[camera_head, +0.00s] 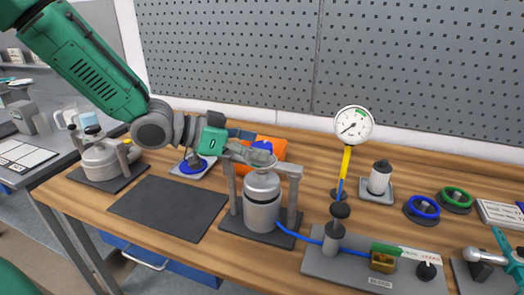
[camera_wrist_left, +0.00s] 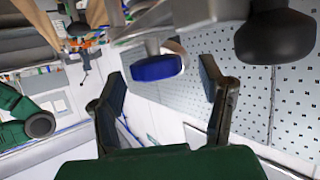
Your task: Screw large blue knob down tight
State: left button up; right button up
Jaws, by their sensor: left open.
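The large blue knob (camera_head: 262,146) sits on top of a metal bridge over a grey canister (camera_head: 262,200). The bridge rests on two posts on a dark base. My left gripper (camera_head: 243,146) reaches in from the left at knob height, and its fingers partly hide the knob. In the left wrist view the knob (camera_wrist_left: 157,68) shows between the two spread fingers of my left gripper (camera_wrist_left: 160,82), a little beyond the tips. The gripper is open and holds nothing. I cannot tell whether a finger touches the knob. My right gripper is not in view.
An orange object (camera_head: 268,148) stands behind the bridge. A gauge (camera_head: 353,124) on a yellow stem and a blue hose lie to the right. A blue disc part (camera_head: 190,168) sits on a pale plate to the left. The black mat (camera_head: 168,207) is clear.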

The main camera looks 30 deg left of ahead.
pick_arm(q)
jog(key=shift+x, duration=0.95)
jog(key=shift+c, duration=0.3)
